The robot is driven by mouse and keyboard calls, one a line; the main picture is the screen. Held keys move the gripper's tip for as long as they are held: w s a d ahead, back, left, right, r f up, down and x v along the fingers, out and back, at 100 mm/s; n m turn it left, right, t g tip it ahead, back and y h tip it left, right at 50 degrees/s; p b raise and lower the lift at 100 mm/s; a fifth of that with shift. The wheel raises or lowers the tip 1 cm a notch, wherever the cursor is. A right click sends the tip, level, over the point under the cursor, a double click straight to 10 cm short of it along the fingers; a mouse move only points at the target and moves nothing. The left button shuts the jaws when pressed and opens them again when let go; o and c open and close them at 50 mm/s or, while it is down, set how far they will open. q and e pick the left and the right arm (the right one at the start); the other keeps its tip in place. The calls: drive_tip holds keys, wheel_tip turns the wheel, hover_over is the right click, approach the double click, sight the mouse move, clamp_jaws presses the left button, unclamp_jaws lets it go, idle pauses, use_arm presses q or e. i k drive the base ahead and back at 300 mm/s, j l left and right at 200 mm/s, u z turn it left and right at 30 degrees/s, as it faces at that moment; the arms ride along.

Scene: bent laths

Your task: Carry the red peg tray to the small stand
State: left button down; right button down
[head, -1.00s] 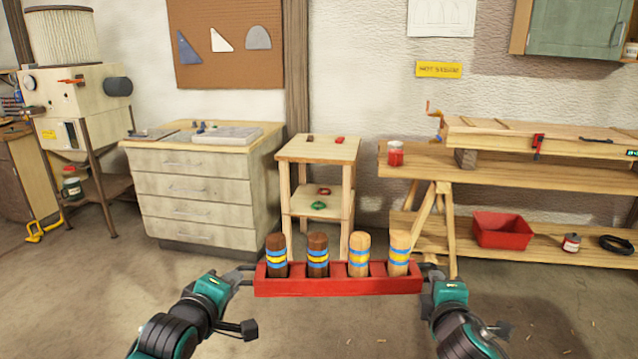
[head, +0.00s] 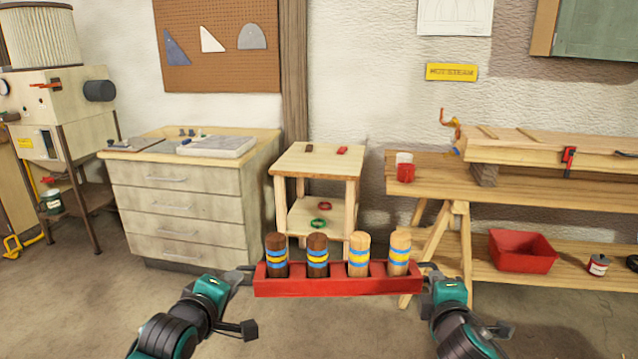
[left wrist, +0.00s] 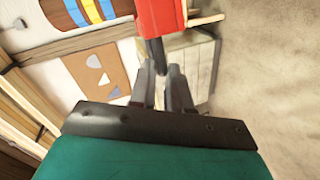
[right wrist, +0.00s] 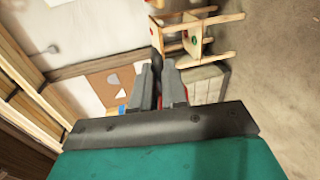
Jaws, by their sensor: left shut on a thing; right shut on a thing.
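The red peg tray (head: 338,286) hangs level in front of me in the head view, with two dark brown pegs and two light wood pegs upright in it, all banded blue and yellow. My left gripper (head: 246,275) is shut on the handle at the tray's left end. My right gripper (head: 430,275) is shut on the handle at its right end. The left wrist view shows the tray's red end (left wrist: 158,16) beyond the jaws. The small stand (head: 318,161) is ahead, beyond the tray; its top holds a dark piece and a red piece near the back.
A drawer cabinet (head: 183,205) with tools on top stands left of the stand. A wooden workbench (head: 420,183) with a red can (head: 405,173) stands to the right, a red bin (head: 521,251) on its lower shelf. Bare floor lies between me and the stand.

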sight(319, 161)
drive_tip(key=i, duration=2.45)
drive_tip(key=i+l+u, duration=0.1)
drive_tip(key=i, duration=1.15)
